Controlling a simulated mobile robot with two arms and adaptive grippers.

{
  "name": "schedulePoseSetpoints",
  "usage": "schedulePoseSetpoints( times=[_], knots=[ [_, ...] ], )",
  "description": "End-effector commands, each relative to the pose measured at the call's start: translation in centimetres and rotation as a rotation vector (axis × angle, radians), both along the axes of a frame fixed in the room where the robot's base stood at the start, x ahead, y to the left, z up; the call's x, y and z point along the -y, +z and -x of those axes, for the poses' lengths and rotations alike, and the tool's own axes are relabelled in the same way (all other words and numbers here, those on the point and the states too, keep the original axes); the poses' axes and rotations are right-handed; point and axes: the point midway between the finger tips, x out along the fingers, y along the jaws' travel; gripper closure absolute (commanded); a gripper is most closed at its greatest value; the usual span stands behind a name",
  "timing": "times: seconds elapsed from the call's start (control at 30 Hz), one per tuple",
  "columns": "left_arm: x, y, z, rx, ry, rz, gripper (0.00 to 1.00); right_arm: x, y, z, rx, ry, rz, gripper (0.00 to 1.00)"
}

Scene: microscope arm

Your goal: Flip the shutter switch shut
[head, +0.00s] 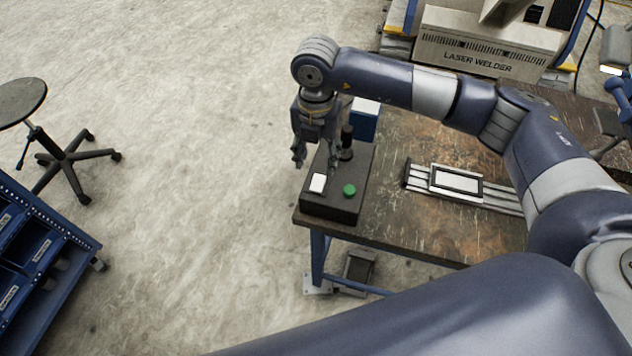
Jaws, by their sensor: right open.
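A dark control box (344,200) stands at the left front corner of the workbench. On its top are a white rocker-like switch (317,183), a round green button (349,190) and an upright black knob or lever (347,141). No label is readable, so I cannot tell for sure which is the shutter switch. My right gripper (316,160) points down over the back left part of the box, behind the white switch. Its fingers are apart with nothing between them. Contact with the box cannot be told. My left gripper is not in view.
The workbench (440,232) has a worn brown top. A slotted metal rail with a framed plate (456,181) lies right of the box. A blue and white block (364,120) stands behind it. A laser welder (485,45) is at the back. Open floor lies left, with a stool (62,155) and blue cabinet (40,250).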

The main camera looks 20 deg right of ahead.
Motion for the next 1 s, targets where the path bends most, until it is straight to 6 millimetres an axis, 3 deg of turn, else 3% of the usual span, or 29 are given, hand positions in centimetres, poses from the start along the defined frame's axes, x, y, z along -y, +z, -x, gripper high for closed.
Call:
schedulePoseSetpoints(
  times=[0.53,0.7,0.97,1.0],
  knots=[
    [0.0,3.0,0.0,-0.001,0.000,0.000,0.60,-0.2,-9.0,0.2,-0.006,0.004,-0.005,0.53],
    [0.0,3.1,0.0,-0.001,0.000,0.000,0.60,-0.2,-10.2,0.1,-0.004,0.005,-0.005,0.53],
    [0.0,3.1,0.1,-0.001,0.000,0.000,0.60,-0.2,-10.4,0.1,-0.003,0.005,-0.006,0.53],
    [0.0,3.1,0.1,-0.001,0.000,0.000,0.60,-0.2,-10.4,0.1,-0.003,0.005,-0.006,0.58]
  ],
)
